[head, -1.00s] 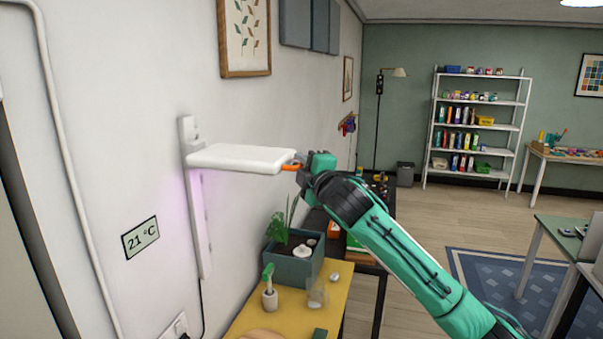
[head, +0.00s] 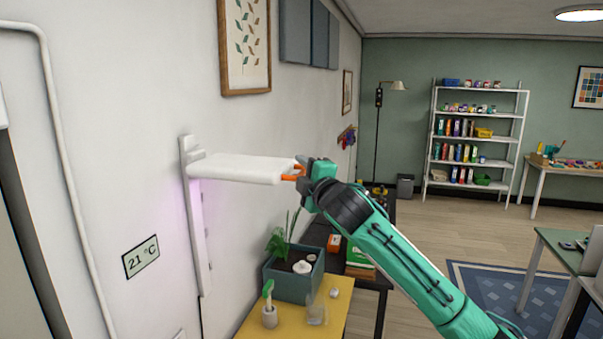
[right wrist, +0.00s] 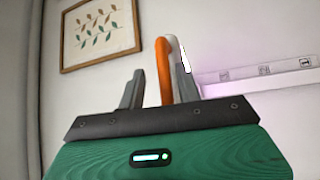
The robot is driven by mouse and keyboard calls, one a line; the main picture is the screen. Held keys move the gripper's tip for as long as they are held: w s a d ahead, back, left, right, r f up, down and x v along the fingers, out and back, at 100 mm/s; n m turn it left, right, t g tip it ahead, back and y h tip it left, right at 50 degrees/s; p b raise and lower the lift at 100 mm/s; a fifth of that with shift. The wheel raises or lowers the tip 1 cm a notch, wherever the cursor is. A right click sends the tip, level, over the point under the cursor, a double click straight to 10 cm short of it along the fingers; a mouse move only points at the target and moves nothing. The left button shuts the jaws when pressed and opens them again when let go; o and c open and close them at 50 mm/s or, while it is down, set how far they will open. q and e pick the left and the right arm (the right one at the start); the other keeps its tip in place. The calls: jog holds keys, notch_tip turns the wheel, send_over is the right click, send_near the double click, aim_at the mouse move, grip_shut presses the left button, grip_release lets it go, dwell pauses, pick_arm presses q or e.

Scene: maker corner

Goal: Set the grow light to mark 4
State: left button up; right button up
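The grow light (head: 240,168) is a white panel sticking out from a pale upright rail (head: 197,235) on the left wall. An orange handle (head: 290,178) is at its free end. My right gripper (head: 303,170) is at this handle. In the right wrist view its fingers (right wrist: 159,88) are partly closed, with the orange handle (right wrist: 164,72) between them, against the right finger; a small gap shows on the left. The rail (right wrist: 255,88) there carries small square marks; the rightmost mark (right wrist: 306,62) looks like a 1. My left gripper is out of view.
Below stands a yellow-topped table (head: 290,320) with a planter (head: 293,283) and small pots. A framed leaf picture (head: 246,45) hangs above the light. A temperature sign (head: 141,257) is on the wall. The air around the panel is clear.

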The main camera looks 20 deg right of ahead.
jog(key=shift+s+f, duration=0.1)
jog(key=shift+f, duration=0.05)
jog(key=b+v, duration=0.6)
jog(key=v, duration=0.7)
jog(key=shift+s+r+b, duration=0.2)
jog(key=shift+s+b, duration=0.1)
jog(key=shift+b, duration=0.1)
jog(key=shift+d, duration=0.15)
